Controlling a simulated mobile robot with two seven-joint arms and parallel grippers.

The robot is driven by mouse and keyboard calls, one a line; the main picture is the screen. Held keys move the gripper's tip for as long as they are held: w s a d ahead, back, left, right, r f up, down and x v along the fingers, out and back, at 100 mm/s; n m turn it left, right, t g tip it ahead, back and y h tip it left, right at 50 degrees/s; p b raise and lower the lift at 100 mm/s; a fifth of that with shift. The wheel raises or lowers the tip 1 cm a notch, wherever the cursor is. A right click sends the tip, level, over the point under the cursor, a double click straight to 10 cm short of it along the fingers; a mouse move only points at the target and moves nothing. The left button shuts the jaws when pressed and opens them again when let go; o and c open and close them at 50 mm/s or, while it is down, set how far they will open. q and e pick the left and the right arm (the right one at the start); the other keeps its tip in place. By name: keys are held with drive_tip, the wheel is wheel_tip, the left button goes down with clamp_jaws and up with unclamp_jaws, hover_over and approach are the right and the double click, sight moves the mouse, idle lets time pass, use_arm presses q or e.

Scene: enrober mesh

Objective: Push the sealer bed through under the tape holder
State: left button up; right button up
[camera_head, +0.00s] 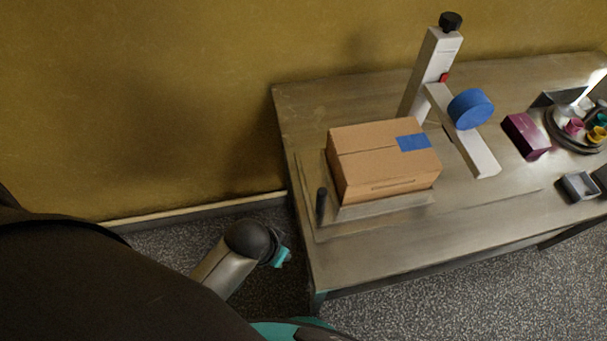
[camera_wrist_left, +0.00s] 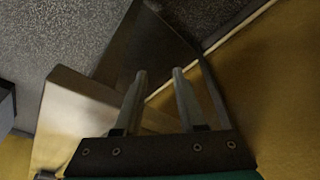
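The sealer bed (camera_head: 385,208) is a flat grey plate on the table, with an upright black handle (camera_head: 321,206) at its left end. A brown cardboard box (camera_head: 375,168) with a blue tape strip on top sits on it. The tape holder is a white post (camera_head: 430,75) with a black knob, a slanted white arm (camera_head: 475,150) and a blue tape roll (camera_head: 470,109), to the right of the box. My left gripper (camera_wrist_left: 159,75) shows in the left wrist view with its two fingers apart and nothing visibly held. My right gripper is out of view.
A purple box (camera_head: 526,136), a small grey tray (camera_head: 579,186) and a round tray with coloured cups (camera_head: 562,138) lie at the right. Floor (camera_head: 180,260) is open left of the table.

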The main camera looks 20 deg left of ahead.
use_arm(q)
wheel_tip(320, 180, up, 14)
drive_tip(key=w+d+f+p, duration=0.1)
drive_tip(key=w+d+p, duration=0.1)
drive_tip(key=p, duration=0.1)
drive_tip(key=w+d+r+h, duration=0.3)
drive_tip(key=w+d+r, duration=0.3)
drive_tip(key=d+r, duration=0.25)
wheel_tip(320, 180, up, 4)
drive_tip(key=r+n+g+y+p, duration=0.1)
drive_tip(key=n+g+y, duration=0.2)
drive_tip(key=y, duration=0.1)
hover_over(322, 191)
wheel_tip(322, 191, down, 16)
drive_tip(key=shift+s+r+b, duration=0.1)
drive_tip(key=shift+r+b, duration=0.05)
drive_tip(key=shift+b, duration=0.8)
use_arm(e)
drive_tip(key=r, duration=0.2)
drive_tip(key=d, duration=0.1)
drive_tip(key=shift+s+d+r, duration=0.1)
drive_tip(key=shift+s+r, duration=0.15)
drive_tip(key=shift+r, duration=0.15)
use_arm(q)
clamp_jaws()
drive_tip(key=shift+r, duration=0.1)
